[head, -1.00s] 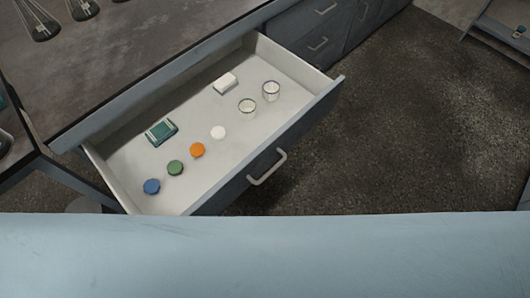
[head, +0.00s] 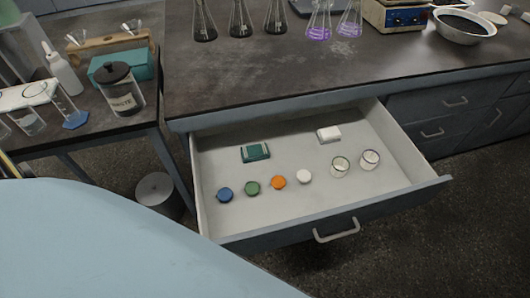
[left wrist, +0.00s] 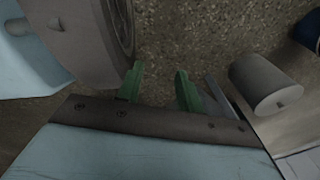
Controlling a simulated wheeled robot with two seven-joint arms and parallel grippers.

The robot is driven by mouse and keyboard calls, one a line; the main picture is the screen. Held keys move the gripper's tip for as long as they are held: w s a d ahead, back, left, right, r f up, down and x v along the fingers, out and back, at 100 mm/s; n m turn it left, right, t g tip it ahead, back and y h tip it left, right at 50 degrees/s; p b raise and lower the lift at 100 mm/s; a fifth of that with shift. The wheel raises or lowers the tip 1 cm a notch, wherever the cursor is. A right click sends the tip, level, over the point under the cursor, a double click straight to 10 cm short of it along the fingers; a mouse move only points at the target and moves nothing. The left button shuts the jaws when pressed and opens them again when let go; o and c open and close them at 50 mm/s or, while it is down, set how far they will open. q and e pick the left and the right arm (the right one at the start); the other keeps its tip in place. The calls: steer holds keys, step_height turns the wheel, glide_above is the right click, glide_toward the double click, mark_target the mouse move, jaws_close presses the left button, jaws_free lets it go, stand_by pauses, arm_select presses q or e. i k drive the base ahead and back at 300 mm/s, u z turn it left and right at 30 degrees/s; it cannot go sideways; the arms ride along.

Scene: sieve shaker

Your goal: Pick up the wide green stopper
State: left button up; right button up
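The green stopper (head: 252,188) lies in the open drawer (head: 330,216), in a row between a blue stopper (head: 225,194) and an orange stopper (head: 278,182). A white stopper (head: 304,177) lies at the right end of the row. The stoppers sit apart from each other. My left gripper (left wrist: 158,76) shows only in the left wrist view. Its two green fingers are apart, with bare floor between them and nothing held. The drawer and stoppers cannot be made out in that view. My right gripper is in neither view.
The drawer also holds a teal box (head: 255,152), a white block (head: 329,134) and two glass beakers (head: 340,167). Flasks (head: 240,20) stand on the bench above. A side table at left bears a waste jar (head: 121,90). A bin (head: 155,188) stands on the floor left of the drawer.

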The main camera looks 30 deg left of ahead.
mark_target(253, 188)
steer(key=z, duration=0.5)
steer(key=k, duration=0.15)
steer(key=u, duration=1.05)
steer(key=i, duration=0.1)
steer(key=u, duration=0.45)
